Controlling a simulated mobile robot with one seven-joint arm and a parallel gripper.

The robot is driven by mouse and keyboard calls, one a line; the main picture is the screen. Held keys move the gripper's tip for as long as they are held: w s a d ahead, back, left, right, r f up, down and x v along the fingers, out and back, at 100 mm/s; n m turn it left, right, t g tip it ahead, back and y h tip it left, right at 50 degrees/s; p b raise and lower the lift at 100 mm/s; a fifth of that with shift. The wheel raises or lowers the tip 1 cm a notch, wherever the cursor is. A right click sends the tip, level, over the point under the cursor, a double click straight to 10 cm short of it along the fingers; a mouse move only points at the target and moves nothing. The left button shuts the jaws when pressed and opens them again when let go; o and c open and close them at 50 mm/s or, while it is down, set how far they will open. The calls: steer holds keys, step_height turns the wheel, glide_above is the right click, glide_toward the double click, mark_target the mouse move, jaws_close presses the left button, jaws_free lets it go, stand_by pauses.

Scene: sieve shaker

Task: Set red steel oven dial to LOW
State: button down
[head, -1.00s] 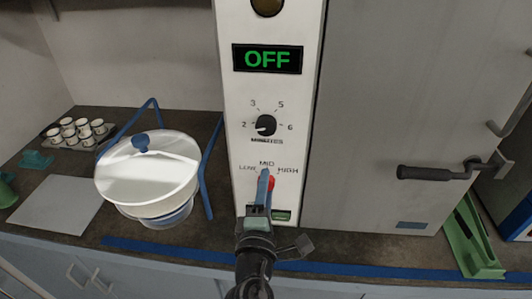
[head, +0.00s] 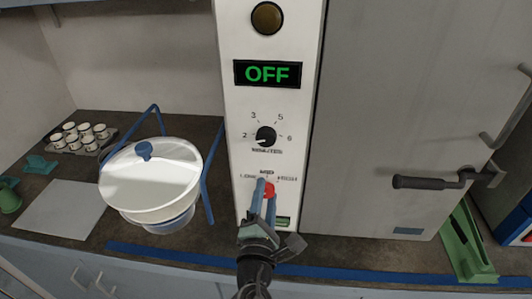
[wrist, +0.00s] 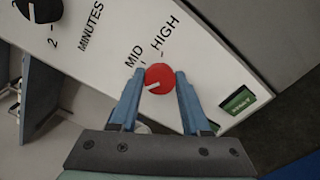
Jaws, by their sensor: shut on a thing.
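The red dial (head: 269,189) is on the white oven panel (head: 240,110), below the black MINUTES knob (head: 266,137). It shows clearly in the wrist view (wrist: 158,78), where its white pointer mark runs to the lower left, toward the left finger and away from MID and HIGH. The LOW label is hidden in that view. My gripper (wrist: 160,74) is shut on the dial, with one blue finger on each side. In the head view the fingers partly cover the dial, and the labels above are blurred.
The green OFF display (head: 267,74) is higher on the panel. A white-lidded pot (head: 150,185) stands to the left, with small cups (head: 82,137) behind. A grey door with a dark handle (head: 432,183) is to the right. A green button (wrist: 238,101) is beside the right finger.

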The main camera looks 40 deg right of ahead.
steer(key=shift+c, duration=1.8)
jaws_free()
steer(key=b+v, duration=0.2)
steer(key=v, duration=1.1)
